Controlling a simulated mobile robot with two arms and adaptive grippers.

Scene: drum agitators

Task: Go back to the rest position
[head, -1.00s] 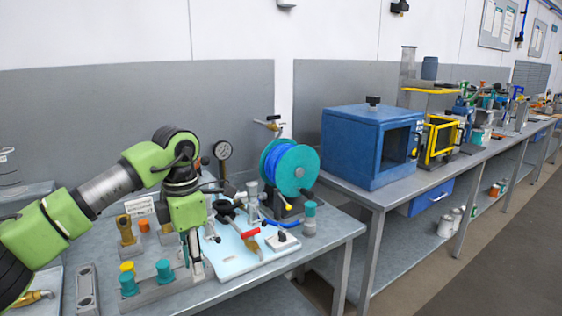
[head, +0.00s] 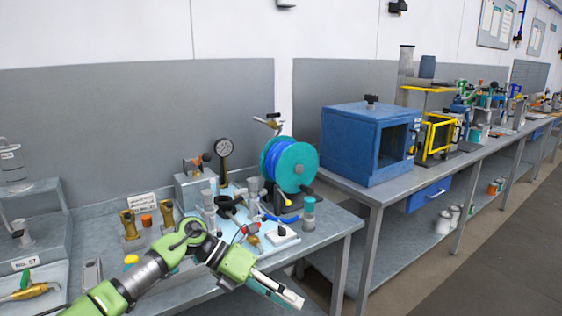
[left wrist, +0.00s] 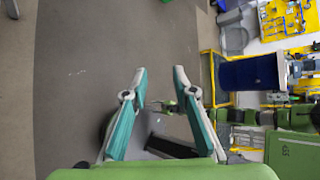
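My left gripper (head: 296,300) is in front of the near table's front edge, at the bottom middle of the head view. Its fingers point down and to the right, clear of the things on the table. In the left wrist view the two fingertips (left wrist: 160,73) stand apart with nothing held between them, and bare floor shows beyond. My left arm crosses the lower left of the head view and hides part of the near table's front. I cannot make out my right gripper in either view.
The near table (head: 335,226) bears a teal and blue hose reel (head: 290,166), a pressure gauge (head: 224,148), brass fittings (head: 129,224) and a red-handled valve (head: 252,232). A blue box (head: 362,146) stands on the table to the right. The floor (head: 465,270) at right is clear.

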